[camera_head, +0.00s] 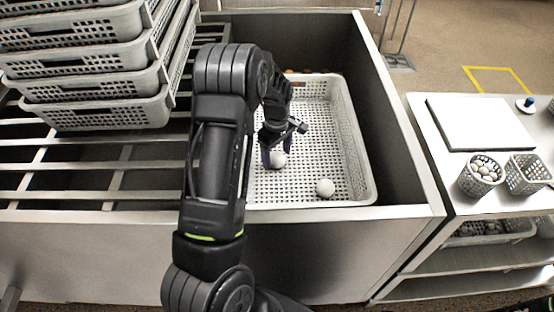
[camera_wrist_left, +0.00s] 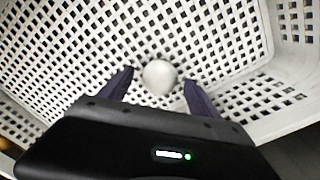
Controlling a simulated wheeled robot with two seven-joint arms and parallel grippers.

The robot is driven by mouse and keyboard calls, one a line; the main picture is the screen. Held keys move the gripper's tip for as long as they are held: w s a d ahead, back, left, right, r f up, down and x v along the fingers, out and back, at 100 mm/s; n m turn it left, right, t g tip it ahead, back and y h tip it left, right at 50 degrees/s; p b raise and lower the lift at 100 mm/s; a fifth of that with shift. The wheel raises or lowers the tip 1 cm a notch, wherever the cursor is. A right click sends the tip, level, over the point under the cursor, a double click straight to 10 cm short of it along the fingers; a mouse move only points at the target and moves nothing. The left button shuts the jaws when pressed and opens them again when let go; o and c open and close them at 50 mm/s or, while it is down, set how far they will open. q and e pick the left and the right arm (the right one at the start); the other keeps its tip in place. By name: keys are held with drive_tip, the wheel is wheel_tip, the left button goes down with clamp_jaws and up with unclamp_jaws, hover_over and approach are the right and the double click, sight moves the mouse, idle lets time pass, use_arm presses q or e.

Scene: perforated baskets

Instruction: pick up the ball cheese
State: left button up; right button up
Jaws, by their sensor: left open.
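A white ball cheese (camera_head: 278,159) lies in the perforated white basket (camera_head: 357,150), beneath my left gripper. My left gripper (camera_head: 272,150) reaches down into the basket with its fingers open. In the left wrist view the ball cheese (camera_wrist_left: 159,77) sits between and just beyond the open fingertips (camera_wrist_left: 158,82), with gaps on both sides. A second white ball (camera_head: 325,187) lies apart, near the front right of the same basket. My right gripper does not show.
Stacked baskets (camera_head: 95,70) stand at the left on a slatted rack. Metal walls surround the basket. At the right, a side table (camera_head: 420,115) holds a white board (camera_head: 480,122), a small basket of several white balls (camera_head: 481,174) and another small basket (camera_head: 527,174).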

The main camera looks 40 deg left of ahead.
sight(277, 155)
use_arm(q)
drive_tip(key=shift+f, duration=0.9)
drive_tip(key=c, duration=1.4)
drive_tip(key=shift+c, duration=0.2)
drive_tip(key=shift+r, duration=0.1)
wheel_tip(277, 155, up, 10)
drive_tip(key=shift+f, duration=0.1)
